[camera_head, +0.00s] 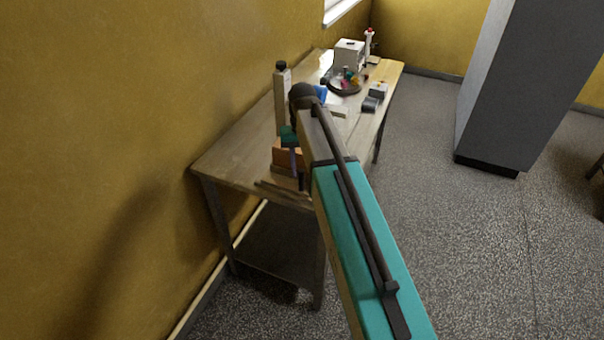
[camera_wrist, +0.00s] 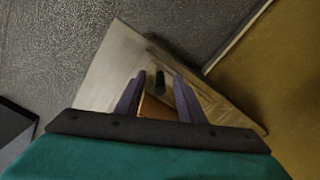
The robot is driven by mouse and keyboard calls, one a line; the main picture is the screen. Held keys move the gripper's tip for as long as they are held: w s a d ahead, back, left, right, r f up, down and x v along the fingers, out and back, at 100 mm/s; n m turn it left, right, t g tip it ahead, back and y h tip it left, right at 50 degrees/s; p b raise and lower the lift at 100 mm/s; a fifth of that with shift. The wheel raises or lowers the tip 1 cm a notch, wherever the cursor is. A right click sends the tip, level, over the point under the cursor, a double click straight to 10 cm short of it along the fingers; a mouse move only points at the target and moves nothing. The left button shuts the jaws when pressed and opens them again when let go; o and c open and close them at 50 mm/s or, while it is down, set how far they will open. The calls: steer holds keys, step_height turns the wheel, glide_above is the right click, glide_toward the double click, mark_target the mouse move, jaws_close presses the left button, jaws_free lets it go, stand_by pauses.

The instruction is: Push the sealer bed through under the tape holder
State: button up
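My gripper (camera_head: 295,172) points down over the near end of the wooden table. In the wrist view, its two purple fingers (camera_wrist: 160,100) stand apart, with a gap between them. A dark upright cylinder (camera_wrist: 160,80) shows between the fingers, clear of both. An orange-brown block (camera_wrist: 153,108) lies below it, partly hidden by the fingers and the gripper body. In the head view, an orange-brown block (camera_head: 281,154) sits on the table just left of the fingers. I cannot tell which parts are the sealer bed and the tape holder; my arm covers much of that area.
The table (camera_head: 232,150) stands along the yellow wall. A tall pale post (camera_head: 282,98) with a black top rises beside my wrist. Farther back are a round dark tray (camera_head: 345,88) of colourful items, a white box (camera_head: 349,54) and dark small boxes (camera_head: 372,103). A grey cabinet (camera_head: 520,90) stands right; floor between is clear.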

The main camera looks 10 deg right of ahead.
mark_target(301, 181)
steer(key=r, duration=0.1)
steer(key=w+r, duration=0.1)
steer(key=r, duration=0.1)
steer(key=w+r, duration=0.1)
steer(key=r, duration=0.1)
steer(key=shift+w+r+p, duration=0.15)
steer(key=shift+r+p, duration=0.05)
steer(key=shift+p, duration=0.1)
steer(key=shift+f, duration=0.15)
steer(key=shift+f+b, duration=4.45)
steer(key=shift+f, duration=2.35)
jaws_close()
